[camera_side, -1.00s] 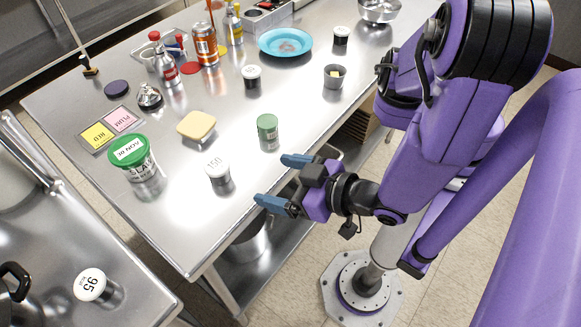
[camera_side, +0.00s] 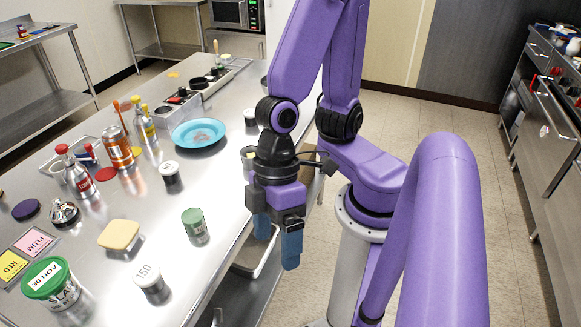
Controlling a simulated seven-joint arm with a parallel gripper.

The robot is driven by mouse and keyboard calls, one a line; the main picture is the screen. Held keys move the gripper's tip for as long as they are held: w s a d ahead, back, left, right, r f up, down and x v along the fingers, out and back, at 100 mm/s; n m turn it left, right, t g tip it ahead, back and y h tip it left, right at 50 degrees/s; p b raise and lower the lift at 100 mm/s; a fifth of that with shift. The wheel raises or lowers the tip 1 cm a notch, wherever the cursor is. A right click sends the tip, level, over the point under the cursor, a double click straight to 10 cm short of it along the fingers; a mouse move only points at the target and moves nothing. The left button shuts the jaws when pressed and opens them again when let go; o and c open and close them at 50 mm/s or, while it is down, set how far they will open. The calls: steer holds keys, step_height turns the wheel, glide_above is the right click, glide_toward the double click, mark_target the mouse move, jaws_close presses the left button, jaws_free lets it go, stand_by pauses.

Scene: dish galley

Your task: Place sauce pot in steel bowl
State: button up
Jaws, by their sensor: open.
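A small grey metal cup (camera_side: 247,153), which looks like the sauce pot, stands on the steel table near its right edge, partly hidden by my arm. A sliver of steel bowl (camera_side: 264,81) shows farther back, mostly hidden behind my arm. My gripper (camera_side: 277,237) points down with its two blue fingers apart and nothing between them. It appears at the table's right edge, nearer the camera than the cup. Its exact height above the table is hard to tell.
A green-lidded jar (camera_side: 195,226), a white-lidded jar (camera_side: 151,283) and another white-lidded jar (camera_side: 170,176) stand left of my gripper. A blue plate (camera_side: 198,134) lies farther back. Bottles and an orange can (camera_side: 117,147) crowd the left. Bare steel lies between the jars.

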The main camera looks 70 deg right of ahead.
steer(key=d+r+h, duration=0.1)
steer(key=d, duration=0.3)
steer(key=w+d+r+n+t+h, duration=0.1)
steer(key=d, duration=0.3)
steer(key=w+d+r+n+h, duration=0.1)
steer(key=d+r, duration=0.1)
steer(key=d, duration=0.2)
steer(key=shift+w+d, duration=0.1)
steer(key=shift+d, duration=0.3)
steer(key=shift+c, duration=0.4)
steer(key=n, duration=0.8)
glide_above(145, 273)
steer(key=shift+h, duration=0.4)
steer(key=f, duration=1)
steer(key=shift+w+a, duration=0.15)
steer(key=shift+w, duration=0.25)
steer(key=shift+s+f, duration=0.2)
steer(key=shift+f, duration=1.1)
steer(key=shift+s+f, duration=0.15)
steer(key=shift+f, duration=1.1)
